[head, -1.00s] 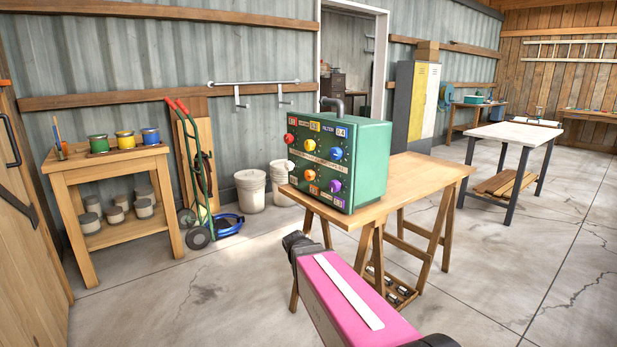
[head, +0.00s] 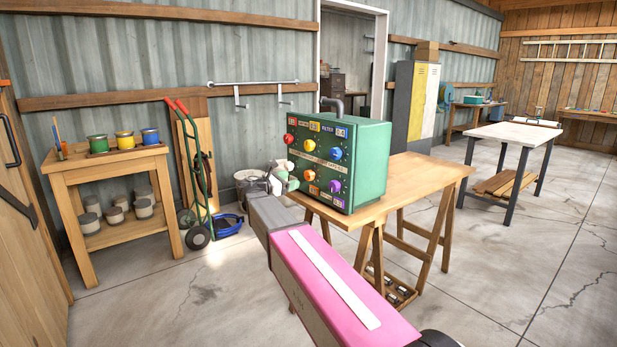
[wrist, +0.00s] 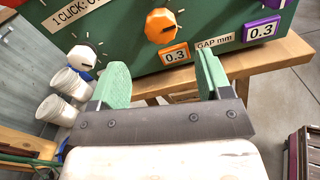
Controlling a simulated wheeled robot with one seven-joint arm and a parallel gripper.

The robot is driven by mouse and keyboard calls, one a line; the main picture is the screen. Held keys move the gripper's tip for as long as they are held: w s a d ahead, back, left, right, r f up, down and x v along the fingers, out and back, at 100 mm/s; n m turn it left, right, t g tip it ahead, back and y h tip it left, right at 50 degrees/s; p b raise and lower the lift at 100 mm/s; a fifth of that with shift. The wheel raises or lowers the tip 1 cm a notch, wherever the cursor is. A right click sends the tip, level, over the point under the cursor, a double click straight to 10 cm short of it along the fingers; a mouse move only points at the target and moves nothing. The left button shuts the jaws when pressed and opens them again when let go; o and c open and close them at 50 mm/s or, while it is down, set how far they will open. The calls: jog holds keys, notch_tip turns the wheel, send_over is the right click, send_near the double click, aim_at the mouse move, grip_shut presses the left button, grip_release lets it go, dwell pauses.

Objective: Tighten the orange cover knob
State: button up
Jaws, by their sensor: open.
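The orange cover knob (head: 309,176) is in the lower row on the front of a green control box (head: 372,168). The knob shows beyond the gap between the fingertips, not touched as far as I can see. In the head view my gripper (head: 284,178) is just left of the box's front, beside its lower knobs.
A white knob (wrist: 83,56) is left of the orange one, and a purple knob (head: 334,185) is to its right. The box stands on a wooden trestle table (head: 420,171). White buckets (head: 250,183) and a hand truck (head: 197,185) stand behind on the left.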

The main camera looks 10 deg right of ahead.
aim_at(307, 176)
jog(key=x, duration=0.9)
jog(key=shift+w+d+f, duration=0.1)
jog(key=shift+w+d, duration=0.05)
jog(key=shift+d, duration=0.15)
jog(key=c, duration=0.9)
